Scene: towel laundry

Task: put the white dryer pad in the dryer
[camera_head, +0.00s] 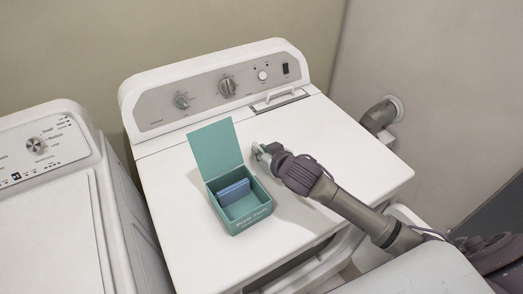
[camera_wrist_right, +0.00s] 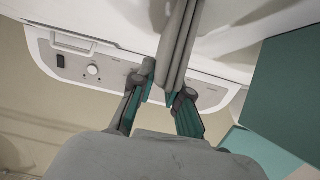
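No white pad can be made out; blue pads (camera_head: 234,192) stand inside an open teal box (camera_head: 247,215) on top of the white dryer (camera_head: 180,235). The box's lid (camera_head: 215,150) stands up at the back. My right gripper (camera_head: 260,152) is just right of the lid, above the dryer top. In the wrist view its grey fingers (camera_wrist_right: 178,50) lie close together and look shut, with no pad visible between them. The teal box also shows at the right of the wrist view (camera_wrist_right: 285,90). My left gripper is not in view.
The dryer's control panel (camera_head: 225,88) with knobs rises at the back. A handled flap (camera_head: 280,98) sits at the back right of its top. A second white machine (camera_head: 50,230) stands at the left. A dark gap (camera_head: 300,258) shows at the dryer's front.

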